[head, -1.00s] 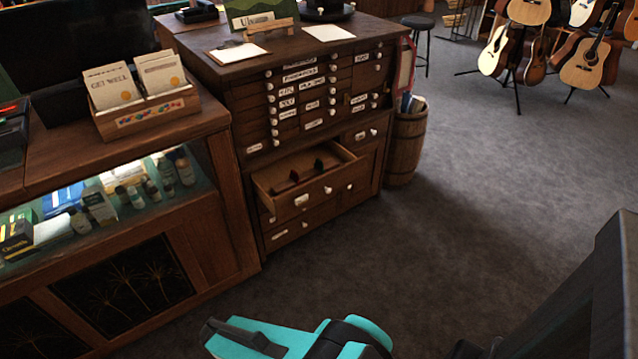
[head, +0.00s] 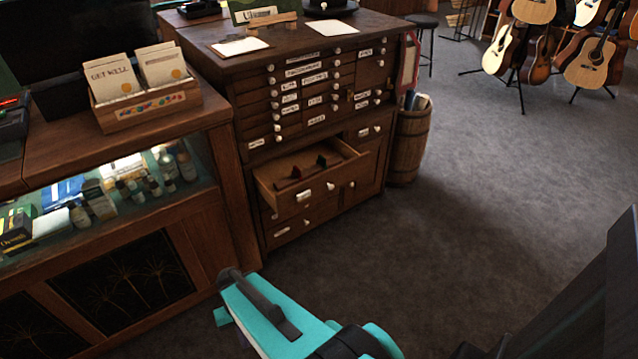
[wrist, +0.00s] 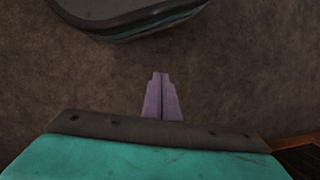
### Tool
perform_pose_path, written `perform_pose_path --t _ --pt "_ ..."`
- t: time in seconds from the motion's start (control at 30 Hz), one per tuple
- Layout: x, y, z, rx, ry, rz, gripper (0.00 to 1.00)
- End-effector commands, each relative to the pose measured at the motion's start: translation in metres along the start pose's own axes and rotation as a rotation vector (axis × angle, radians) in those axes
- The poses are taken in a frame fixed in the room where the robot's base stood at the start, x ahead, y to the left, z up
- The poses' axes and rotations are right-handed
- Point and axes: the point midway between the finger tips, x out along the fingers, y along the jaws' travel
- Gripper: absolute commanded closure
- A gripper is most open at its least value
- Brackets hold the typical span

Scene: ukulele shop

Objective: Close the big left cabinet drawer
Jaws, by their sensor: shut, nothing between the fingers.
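The big left drawer (head: 303,198) of the wooden cabinet (head: 240,125) stands pulled out in the head view. It has white knobs, a label on its front and dark dividers inside. My gripper shows in the wrist view (wrist: 162,97), its purple fingers shut together with nothing between them, above the grey floor. In the head view my teal arm end (head: 275,320) is low in the picture, in front of and below the drawer, apart from it. The fingertips are hard to make out there.
A glass display counter (head: 200,250) stands left of the cabinet, close to my arm. A wooden barrel (head: 408,145) stands at the cabinet's right side. Guitars on stands (head: 590,62) are at the back right. The carpet in the middle right is clear.

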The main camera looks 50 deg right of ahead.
Motion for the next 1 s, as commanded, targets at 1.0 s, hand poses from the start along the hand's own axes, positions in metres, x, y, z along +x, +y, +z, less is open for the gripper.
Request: perform_pose_path --t 1.0 --pt "-0.225 0.217 -0.170 0.819 0.509 -0.511 1.00"
